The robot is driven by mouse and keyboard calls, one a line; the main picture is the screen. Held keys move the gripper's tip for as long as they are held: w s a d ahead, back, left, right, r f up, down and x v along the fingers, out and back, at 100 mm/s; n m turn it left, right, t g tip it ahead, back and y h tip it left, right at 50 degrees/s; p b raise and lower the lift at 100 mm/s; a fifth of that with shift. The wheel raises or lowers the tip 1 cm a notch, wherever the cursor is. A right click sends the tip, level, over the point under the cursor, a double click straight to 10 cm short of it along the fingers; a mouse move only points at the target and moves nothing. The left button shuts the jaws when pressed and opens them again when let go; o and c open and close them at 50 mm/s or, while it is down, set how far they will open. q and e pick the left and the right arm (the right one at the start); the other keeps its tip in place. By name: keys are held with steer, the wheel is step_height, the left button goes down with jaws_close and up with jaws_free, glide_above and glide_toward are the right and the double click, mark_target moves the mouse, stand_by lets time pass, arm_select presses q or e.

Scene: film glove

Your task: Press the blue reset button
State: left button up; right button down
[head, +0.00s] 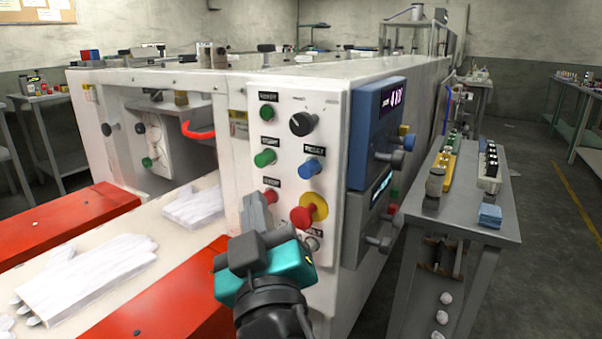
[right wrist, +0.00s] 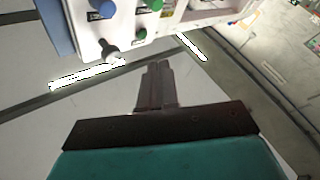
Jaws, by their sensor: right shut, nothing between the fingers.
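The blue reset button (head: 310,168) is on the white control panel, right of a green button and below a black selector knob. It also shows at the top edge of the right wrist view (right wrist: 103,9), left of the green buttons. My right gripper (head: 256,204) is shut and empty in front of the panel. In the head view its fingertips appear below and left of the blue button, beside the red buttons. In the right wrist view the shut fingers (right wrist: 157,68) point towards the panel area and are apart from the blue button. My left gripper is not in view.
A red mushroom button on a yellow ring (head: 313,207) and a smaller red button (head: 270,196) sit near my fingers. The green button (head: 265,158) is left of the blue one. White gloves (head: 85,275) lie on the machine bed. A grey side table (head: 455,210) stands right.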

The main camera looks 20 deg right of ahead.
mark_target(309, 169)
steer(key=shift+w, duration=0.1)
steer(key=w+d+p, duration=0.1)
steer(key=w+d, duration=0.4)
steer(key=d, duration=0.2)
steer(key=shift+w, duration=0.15)
stand_by(0.5)
stand_by(1.0)
stand_by(0.5)
steer(key=shift+w+d, duration=0.3)
stand_by(0.3)
